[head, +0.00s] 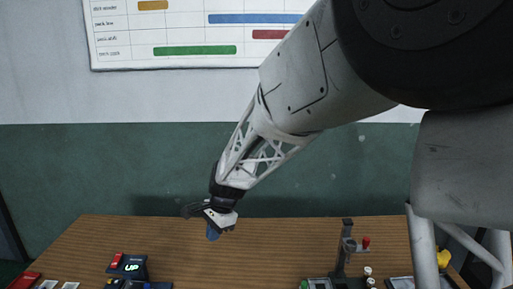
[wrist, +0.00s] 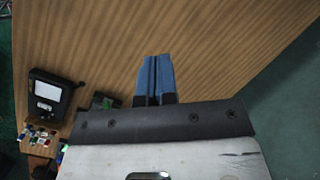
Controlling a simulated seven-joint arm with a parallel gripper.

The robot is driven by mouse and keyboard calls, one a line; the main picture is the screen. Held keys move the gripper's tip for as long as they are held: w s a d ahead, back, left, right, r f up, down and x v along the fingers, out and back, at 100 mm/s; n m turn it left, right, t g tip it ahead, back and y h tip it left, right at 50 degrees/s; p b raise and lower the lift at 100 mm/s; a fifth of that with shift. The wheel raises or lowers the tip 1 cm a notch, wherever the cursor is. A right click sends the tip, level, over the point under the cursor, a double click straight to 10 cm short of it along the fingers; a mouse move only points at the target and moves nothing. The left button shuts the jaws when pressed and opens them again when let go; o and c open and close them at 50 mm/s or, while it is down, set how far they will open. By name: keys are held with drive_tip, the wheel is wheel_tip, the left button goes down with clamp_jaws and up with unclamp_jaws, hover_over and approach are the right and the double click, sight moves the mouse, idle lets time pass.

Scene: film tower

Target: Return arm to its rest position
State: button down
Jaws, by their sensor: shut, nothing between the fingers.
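My gripper (head: 213,233) hangs above the back part of the wooden table (head: 170,237) in the head view, clear of the objects on it. In the wrist view, its two blue fingers (wrist: 154,80) lie side by side with only a thin dark line between them. They are shut and hold nothing. My arm reaches from the upper right of the head view down to the gripper. Bare table top (wrist: 200,40) shows beyond the fingers in the wrist view.
A dark device with a lit "UP" display (head: 131,267) stands at the front left. A dark upright stand with a red knob (head: 347,250) is at the front right, and a yellow item (head: 443,258) lies farther right. The table's middle is clear. A wall chart (head: 190,30) hangs behind.

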drive_tip(key=s+d+r+n+t+h, duration=0.1)
drive_tip(key=s+d+r+n, duration=0.3)
drive_tip(key=s+d, duration=0.7)
drive_tip(key=s+d+r+n+t+h, duration=0.1)
drive_tip(key=s+d+r+n, duration=0.1)
drive_tip(key=s+d+r, duration=0.9)
drive_tip(key=s+d+f+n+t+h, duration=0.1)
drive_tip(key=s+d+f+n, duration=0.2)
drive_tip(key=s+d, duration=0.6)
drive_tip(key=shift+f+h, duration=0.3)
drive_tip(key=shift+f, duration=0.65)
drive_tip(key=shift+w, duration=0.1)
